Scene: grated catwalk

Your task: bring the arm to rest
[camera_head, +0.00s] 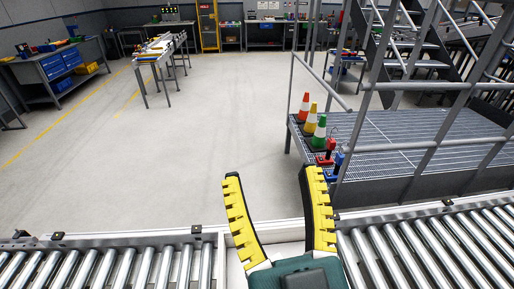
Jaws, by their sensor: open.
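My gripper (270,182) shows at the bottom middle of the head view. Its two yellow and black fingers point up and away from me and stand apart, with nothing between them. Its dark green palm (300,272) is at the bottom edge. The fingers are over the gap between two roller conveyors and appear clear of any object. The rest of the arm is out of view.
Roller conveyors lie left (110,265) and right (430,245). The grated catwalk (400,135) with grey railings is at right. Red (304,104), yellow (311,119) and green (319,131) cones and red and blue items stand at its near left edge. Open floor lies ahead.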

